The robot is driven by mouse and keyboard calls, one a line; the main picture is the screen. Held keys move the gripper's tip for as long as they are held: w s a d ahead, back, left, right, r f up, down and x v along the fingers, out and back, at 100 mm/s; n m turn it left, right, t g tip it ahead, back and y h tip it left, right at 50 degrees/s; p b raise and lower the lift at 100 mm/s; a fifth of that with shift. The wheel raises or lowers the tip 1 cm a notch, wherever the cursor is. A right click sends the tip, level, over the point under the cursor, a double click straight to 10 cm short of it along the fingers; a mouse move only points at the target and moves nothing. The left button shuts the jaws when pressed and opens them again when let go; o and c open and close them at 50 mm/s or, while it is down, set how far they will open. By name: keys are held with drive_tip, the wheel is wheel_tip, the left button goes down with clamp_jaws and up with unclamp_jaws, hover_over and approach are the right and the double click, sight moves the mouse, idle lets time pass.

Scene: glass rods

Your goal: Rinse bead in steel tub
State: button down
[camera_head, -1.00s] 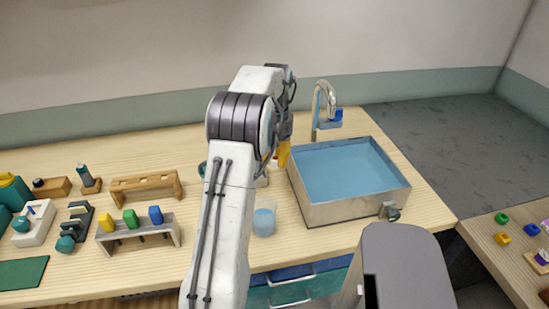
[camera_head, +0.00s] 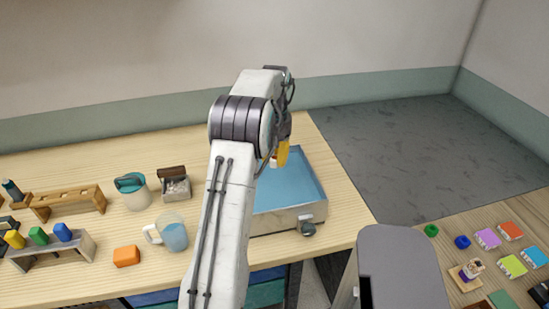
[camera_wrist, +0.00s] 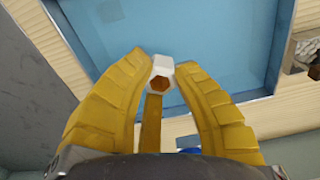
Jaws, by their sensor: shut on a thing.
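The steel tub (camera_head: 285,221) stands at the right end of the wooden bench, its inside filled with a flat blue surface like water. It also fills much of the wrist view (camera_wrist: 225,45). My gripper (camera_head: 281,155) has yellow fingers and is over the tub. In the wrist view its fingertips (camera_wrist: 160,72) are shut on a small hexagonal piece, white with an amber face, which I take for the bead (camera_wrist: 160,84). The blue surface lies behind the bead; I cannot tell whether the bead touches it. My arm hides the tub's left side and the tap.
Left of my arm are a glass mug with blue liquid (camera_head: 173,234), an orange block (camera_head: 126,256), a teal-lidded jar (camera_head: 132,190) and a rack of coloured pieces (camera_head: 52,248). A knob (camera_head: 308,229) juts from the tub's front. A second table (camera_head: 450,247) with small items is at right.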

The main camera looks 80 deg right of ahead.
drive_tip(key=shift+d+f+b, duration=0.15)
drive_tip(key=shift+f+b, duration=5.35)
drive_tip(key=shift+f, duration=1.95)
drive_tip(key=shift+w, duration=0.1)
drive_tip(key=shift+w+a+b, duration=0.2)
drive_tip(key=shift+w+a, duration=0.1)
drive_tip(key=shift+w, duration=0.45)
drive_tip(key=shift+w+a+b, duration=0.25)
drive_tip(key=shift+w+a, duration=0.05)
drive_tip(key=shift+w, duration=0.4)
drive_tip(key=shift+w+a+b, duration=0.2)
drive_tip(key=shift+w+a, duration=0.1)
drive_tip(key=shift+w, duration=0.45)
drive_tip(key=shift+s, duration=0.1)
